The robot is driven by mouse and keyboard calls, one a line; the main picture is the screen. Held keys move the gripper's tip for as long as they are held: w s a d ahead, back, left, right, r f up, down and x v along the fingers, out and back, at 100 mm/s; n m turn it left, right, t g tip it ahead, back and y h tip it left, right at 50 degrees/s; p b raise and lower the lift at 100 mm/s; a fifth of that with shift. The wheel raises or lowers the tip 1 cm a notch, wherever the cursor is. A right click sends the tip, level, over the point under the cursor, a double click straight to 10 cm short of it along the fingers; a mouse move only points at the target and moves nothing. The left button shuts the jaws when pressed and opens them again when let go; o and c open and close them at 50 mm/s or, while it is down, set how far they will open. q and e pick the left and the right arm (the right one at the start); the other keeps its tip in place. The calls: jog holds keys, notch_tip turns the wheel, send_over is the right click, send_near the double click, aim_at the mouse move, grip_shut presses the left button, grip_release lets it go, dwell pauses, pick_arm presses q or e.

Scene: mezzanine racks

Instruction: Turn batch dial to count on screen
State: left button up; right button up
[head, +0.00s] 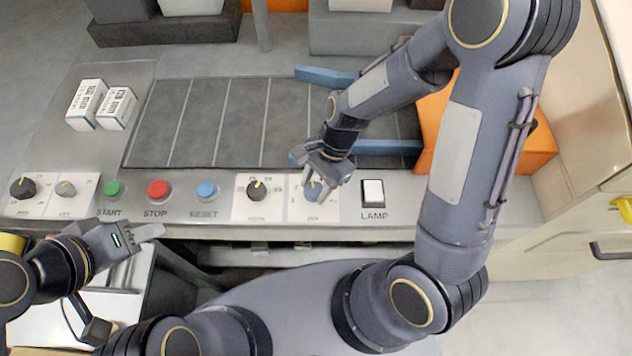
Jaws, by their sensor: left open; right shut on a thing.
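My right gripper (317,180) is shut on a blue dial (311,190) on the right part of the control panel, beside the lamp switch. The fingers and wrist hide part of the dial and its scale. To its left on the panel are a black dial (257,190) with a yellow mark, a grey dial (66,189) and a larger black dial (23,187). The labels under them are too small to read. My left gripper (157,240) is open and empty in front of the panel, below the start and stop buttons. I cannot make out a screen showing a count.
The panel also has a green START button (112,188), a red STOP button (158,190), a blue RESET button (207,190) and a white LAMP switch (373,191). Behind are a dark belt (215,122), two small white boxes (86,103) and an orange block (432,130).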

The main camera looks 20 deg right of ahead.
jog(key=n, duration=0.2)
jog(key=n+g+h, duration=0.1)
jog(key=n, duration=0.2)
jog(key=shift+w+a+n+g, duration=0.15)
jog(key=shift+n+g, duration=0.15)
jog(key=n+h, duration=0.2)
jog(key=n, duration=0.2)
jog(key=shift+a+n+g, duration=0.1)
jog(key=shift+n+g, duration=0.3)
jog(key=o, duration=1)
jog(key=shift+c, duration=0.2)
jog(key=v, duration=0.8)
jog(key=shift+b, duration=0.3)
